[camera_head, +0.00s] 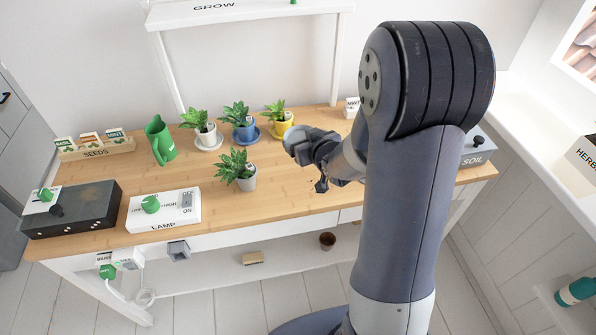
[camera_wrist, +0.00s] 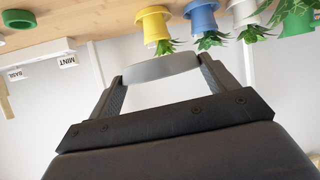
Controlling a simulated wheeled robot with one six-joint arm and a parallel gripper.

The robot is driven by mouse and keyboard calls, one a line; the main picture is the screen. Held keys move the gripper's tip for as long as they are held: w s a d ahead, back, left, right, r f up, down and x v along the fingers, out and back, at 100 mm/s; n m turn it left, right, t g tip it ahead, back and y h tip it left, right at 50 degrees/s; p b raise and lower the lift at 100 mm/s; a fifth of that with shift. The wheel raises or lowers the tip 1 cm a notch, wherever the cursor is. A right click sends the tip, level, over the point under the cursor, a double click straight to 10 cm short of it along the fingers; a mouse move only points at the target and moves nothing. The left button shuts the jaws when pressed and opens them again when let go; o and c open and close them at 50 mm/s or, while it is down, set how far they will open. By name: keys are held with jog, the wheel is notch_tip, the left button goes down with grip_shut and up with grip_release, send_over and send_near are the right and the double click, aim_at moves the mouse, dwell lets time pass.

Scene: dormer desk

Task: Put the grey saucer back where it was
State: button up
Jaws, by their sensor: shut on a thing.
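The grey saucer (camera_wrist: 162,68) is held edge-on between the two fingers of my gripper (camera_head: 308,148) in the wrist view. In the head view my gripper is above the desk, right of the potted plants, with the pale saucer (camera_head: 290,137) at its tip. A grey pot (camera_head: 246,182) with a green plant stands upright on the bare desk, left of and nearer than my gripper, with no saucer visible under it. The white pot (camera_head: 207,137), blue pot (camera_head: 246,131) and yellow pot (camera_head: 281,127) stand in a row behind it on saucers of matching colours.
A green jug (camera_head: 160,141) and a seed box (camera_head: 97,150) stand at the back left. A lamp switch box (camera_head: 163,214) and a dark box (camera_head: 72,210) are at the front left. Bare desk (camera_head: 290,192) lies right of the grey pot. My arm hides part of the right side.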

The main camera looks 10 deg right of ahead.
aim_at(304, 176)
jog(key=f, duration=0.1)
jog(key=f+b, duration=0.1)
jog(key=f, duration=0.1)
jog(key=shift+w, duration=0.25)
jog(key=shift+f+b, duration=0.65)
jog(key=shift+f, duration=4)
jog(key=shift+f+b, duration=0.2)
jog(key=shift+b, duration=0.1)
jog(key=o, duration=0.9)
jog(key=shift+r, duration=0.1)
jog(key=shift+r+p, duration=0.2)
jog(key=shift+p, duration=0.2)
jog(key=v, duration=1.2)
jog(key=shift+d+f, duration=0.1)
jog(key=shift+f, duration=0.1)
